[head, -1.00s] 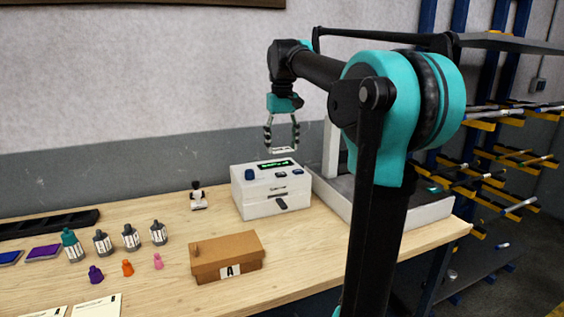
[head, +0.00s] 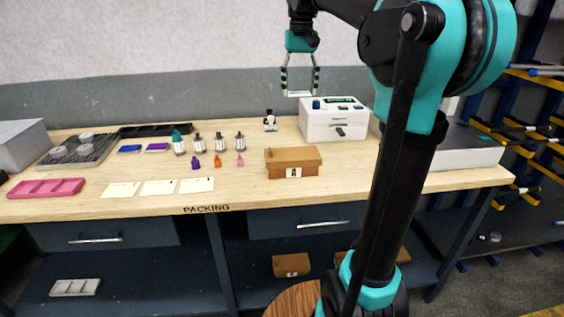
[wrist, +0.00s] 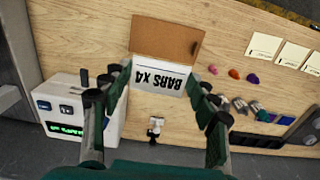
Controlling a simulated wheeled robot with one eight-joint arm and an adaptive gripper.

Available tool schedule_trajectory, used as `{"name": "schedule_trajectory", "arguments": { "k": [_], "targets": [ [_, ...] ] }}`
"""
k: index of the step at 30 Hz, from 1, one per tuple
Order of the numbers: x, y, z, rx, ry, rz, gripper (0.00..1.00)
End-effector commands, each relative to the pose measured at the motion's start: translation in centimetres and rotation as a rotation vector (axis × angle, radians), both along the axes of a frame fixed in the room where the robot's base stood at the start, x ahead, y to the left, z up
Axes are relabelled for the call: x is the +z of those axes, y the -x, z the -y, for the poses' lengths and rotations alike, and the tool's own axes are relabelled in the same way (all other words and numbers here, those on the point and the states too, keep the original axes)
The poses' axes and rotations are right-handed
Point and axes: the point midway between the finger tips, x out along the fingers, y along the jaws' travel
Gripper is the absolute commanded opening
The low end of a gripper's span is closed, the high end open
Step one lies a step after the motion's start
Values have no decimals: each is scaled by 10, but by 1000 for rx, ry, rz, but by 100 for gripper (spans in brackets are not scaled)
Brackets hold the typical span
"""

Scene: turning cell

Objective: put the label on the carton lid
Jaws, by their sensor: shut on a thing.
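My gripper (head: 299,82) is shut on a white label (wrist: 160,73) printed "BARS X4", which reads upside down in the wrist view. In the head view the label (head: 298,94) is a thin white strip between the fingertips, in the air near the upper left of the white printer. The brown carton (head: 291,165) stands on the bench with its lid closed and an "A" tag on its front. In the wrist view the carton lid (wrist: 165,36) shows beyond the label, which hides part of the carton.
The white printer (head: 334,122) stands right of the carton, with a small microscope-like item (head: 270,121) to its left. Several bottles (head: 219,143) and coloured pieces stand left of the carton. White cards (head: 159,187) lie near the front edge. Bare wood surrounds the carton.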

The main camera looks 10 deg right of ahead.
Motion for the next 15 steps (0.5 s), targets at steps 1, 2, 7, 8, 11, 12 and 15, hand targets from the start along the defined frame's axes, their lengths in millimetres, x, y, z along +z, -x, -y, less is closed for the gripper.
{"name": "schedule_trajectory", "arguments": {
  "k": [1,2,7,8,11,12,15],
  "targets": [
    [-3,0,0,-3,0,0,50],
    [-6,0,0,-4,0,0,50],
    [-40,0,0,-4,0,0,50],
    [-47,0,0,-4,0,0,50],
    [-72,0,0,-4,0,0,50],
    [-82,0,0,-4,0,0,50],
    [-106,0,0,-4,0,0,50]
  ]
}}
